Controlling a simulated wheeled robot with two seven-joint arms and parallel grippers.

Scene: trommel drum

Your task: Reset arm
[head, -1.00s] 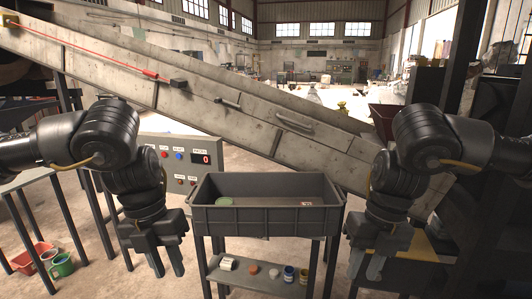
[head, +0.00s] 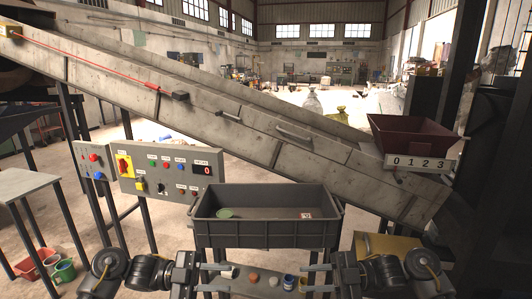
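My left gripper (head: 217,277) is low in the head view, below the left part of the grey bin. Its two fingers point right and stand apart with nothing between them. My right gripper (head: 318,278) is level with it, below the right part of the bin. Its two fingers point left, also apart and empty. The two grippers face each other with a wide gap between them. Both arms are folded low at the bottom of the view.
The grey bin (head: 265,237) holds a green disc (head: 225,213) and a small tag. A shelf below it bears several small items. A sloping chute (head: 235,122) crosses behind. A control panel (head: 165,172) stands left. A dark red hopper (head: 410,140) is at right.

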